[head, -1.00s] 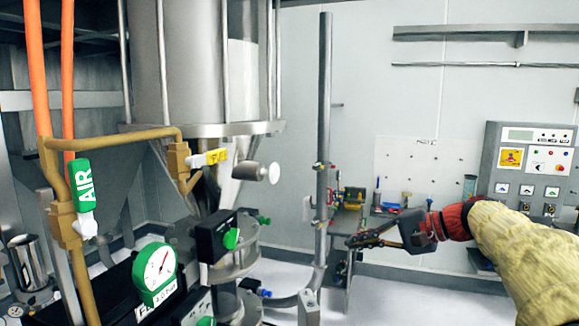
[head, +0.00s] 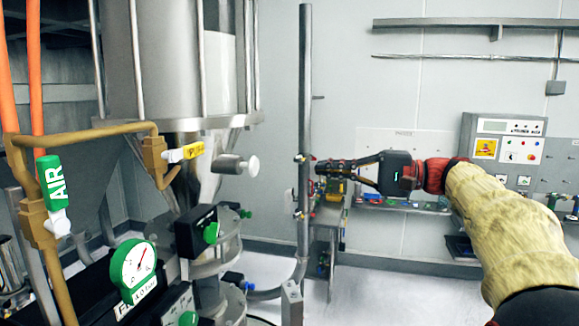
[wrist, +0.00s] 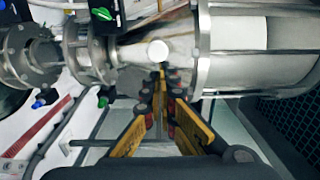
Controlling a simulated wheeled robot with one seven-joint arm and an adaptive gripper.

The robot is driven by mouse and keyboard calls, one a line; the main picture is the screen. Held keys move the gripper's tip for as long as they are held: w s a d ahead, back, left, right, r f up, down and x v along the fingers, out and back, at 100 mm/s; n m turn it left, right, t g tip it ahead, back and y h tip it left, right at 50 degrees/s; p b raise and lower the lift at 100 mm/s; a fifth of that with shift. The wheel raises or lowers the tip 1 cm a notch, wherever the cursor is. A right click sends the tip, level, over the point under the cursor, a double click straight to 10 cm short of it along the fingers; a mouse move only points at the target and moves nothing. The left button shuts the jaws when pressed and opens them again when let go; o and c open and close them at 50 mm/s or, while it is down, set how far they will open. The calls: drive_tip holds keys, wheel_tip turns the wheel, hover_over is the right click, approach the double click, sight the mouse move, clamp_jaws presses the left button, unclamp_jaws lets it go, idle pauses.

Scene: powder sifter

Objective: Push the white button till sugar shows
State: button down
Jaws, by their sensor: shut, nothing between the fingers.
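The white button (head: 253,166) is a round white cap on a short metal stem that sticks out to the right from the sifter's cone (head: 200,175). In the wrist view the white button (wrist: 157,52) shows face-on near the upper middle. My gripper (head: 318,168) is shut and empty, pointing left toward the button at nearly its height. In the head view a clear gap lies between the fingertips and the button. In the wrist view my gripper's tips (wrist: 161,72) appear just below the button. I cannot make out any sugar.
A grey vertical post (head: 305,110) stands near my fingertips. Left are the hopper (head: 175,60), a brown pipe (head: 85,135) with valves, and a gauge (head: 134,270). A control panel (head: 505,150) and a shelf (head: 390,203) are on the back wall.

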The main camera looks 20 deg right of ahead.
sight(256, 164)
drive_tip(key=p+x, duration=0.3)
drive_tip(key=x, duration=0.9)
drive_tip(key=shift+w+a+r, duration=0.1)
drive_tip(key=shift+w+a, duration=0.05)
drive_tip(key=shift+a, duration=0.2)
drive_tip(key=shift+w+a+p, duration=0.3)
drive_tip(key=shift+a, duration=0.05)
